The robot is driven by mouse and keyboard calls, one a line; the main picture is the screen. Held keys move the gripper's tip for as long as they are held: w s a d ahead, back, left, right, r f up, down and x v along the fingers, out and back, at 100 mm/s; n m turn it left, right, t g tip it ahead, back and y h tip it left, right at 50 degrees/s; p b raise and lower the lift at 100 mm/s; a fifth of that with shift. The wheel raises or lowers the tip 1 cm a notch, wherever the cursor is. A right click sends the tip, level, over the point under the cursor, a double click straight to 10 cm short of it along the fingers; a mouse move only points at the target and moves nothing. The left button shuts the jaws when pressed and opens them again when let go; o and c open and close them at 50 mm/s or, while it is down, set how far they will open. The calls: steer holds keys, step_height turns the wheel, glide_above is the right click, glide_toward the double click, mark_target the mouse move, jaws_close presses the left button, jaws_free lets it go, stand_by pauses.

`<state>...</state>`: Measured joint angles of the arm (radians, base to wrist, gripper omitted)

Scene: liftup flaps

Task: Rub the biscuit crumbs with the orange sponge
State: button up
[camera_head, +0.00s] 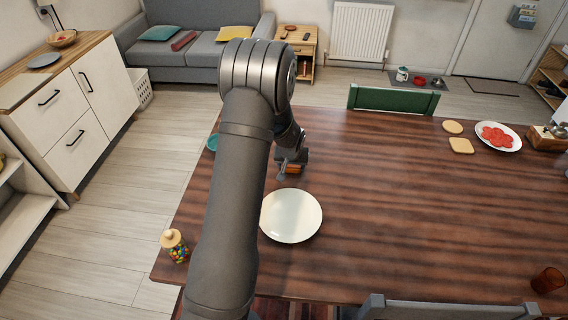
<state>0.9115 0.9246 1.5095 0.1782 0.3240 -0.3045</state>
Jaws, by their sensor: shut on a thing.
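My gripper (291,164) is low over the far left part of the wooden table (400,210), just beyond a white plate. It is shut on the orange sponge (294,170), of which only a small orange part shows beneath the fingers. The sponge looks at or very near the table top; I cannot tell whether it touches. No biscuit crumbs can be made out; my arm hides part of the table's left side.
The empty white plate (293,216) is just in front of the gripper. A sweets jar (176,248) stands at the near left corner. A teal item (212,142) is partly behind my arm. Bread slices (461,146) and a plate of red slices (513,142) lie far right. The table's middle is clear.

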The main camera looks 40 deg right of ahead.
mark_target(303, 171)
steer(key=s+d, duration=0.2)
steer(key=s, duration=0.1)
steer(key=shift+d, duration=0.4)
steer(key=shift+d+r, duration=0.1)
steer(key=shift+r, duration=0.05)
step_height(303, 171, up, 8)
steer(key=shift+w, duration=0.1)
stand_by(0.3)
